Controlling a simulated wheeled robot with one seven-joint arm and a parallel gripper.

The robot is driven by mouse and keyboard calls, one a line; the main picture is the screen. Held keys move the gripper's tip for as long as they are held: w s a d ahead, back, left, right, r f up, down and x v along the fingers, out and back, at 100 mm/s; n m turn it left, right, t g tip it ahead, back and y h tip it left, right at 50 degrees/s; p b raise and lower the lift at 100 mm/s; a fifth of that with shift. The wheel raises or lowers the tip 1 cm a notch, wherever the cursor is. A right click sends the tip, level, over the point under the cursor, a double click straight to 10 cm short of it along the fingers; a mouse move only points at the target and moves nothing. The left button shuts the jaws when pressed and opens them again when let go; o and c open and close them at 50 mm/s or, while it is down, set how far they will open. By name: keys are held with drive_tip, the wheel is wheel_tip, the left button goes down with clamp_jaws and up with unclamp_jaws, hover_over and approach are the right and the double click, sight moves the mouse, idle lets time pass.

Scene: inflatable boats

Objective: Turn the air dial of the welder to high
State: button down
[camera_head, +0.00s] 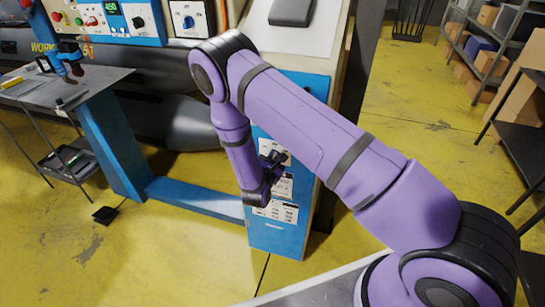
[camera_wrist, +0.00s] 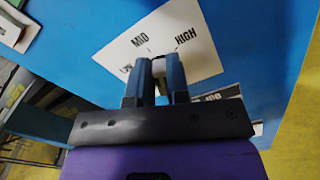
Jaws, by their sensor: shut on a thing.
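The welder's blue lower panel (camera_head: 272,238) stands at the middle of the head view. In the wrist view a white dial plate (camera_wrist: 205,45) on the blue face carries the words MID and HIGH, with a third label partly hidden at its left. My gripper (camera_wrist: 160,68) is at this plate, its two blue fingers shut on the air dial (camera_wrist: 158,68). Only a small part of the dial shows between the fingertips, so I cannot tell where it points. In the head view my dark gripper (camera_head: 273,160) is against the panel, partly hidden by my wrist.
Further white label plates (camera_head: 276,210) sit below on the panel. A blue beam (camera_head: 195,197) runs left from the panel's base. A work table (camera_head: 60,88) with tools stands at the left, shelves (camera_head: 490,50) at the right. Yellow floor (camera_head: 405,115) is clear between panel and shelves.

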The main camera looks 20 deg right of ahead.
drive_tip(key=shift+s+d+f+m, duration=0.1)
drive_tip(key=shift+d+f+m, duration=0.05)
drive_tip(key=shift+m, duration=1.05)
drive_tip(key=shift+s+d+f+m, duration=0.1)
drive_tip(key=shift+f+m, duration=0.1)
drive_tip(key=shift+m, duration=1)
drive_tip(key=shift+s+d+f+m, duration=0.1)
drive_tip(key=shift+d+f+m, duration=0.05)
drive_tip(key=shift+m, duration=1.05)
drive_tip(key=c, duration=1.1)
unclamp_jaws()
drive_tip(key=shift+s, duration=0.1)
drive_tip(key=v, duration=1)
drive_tip(key=shift+s+a, duration=0.2)
drive_tip(key=shift+s, duration=0.05)
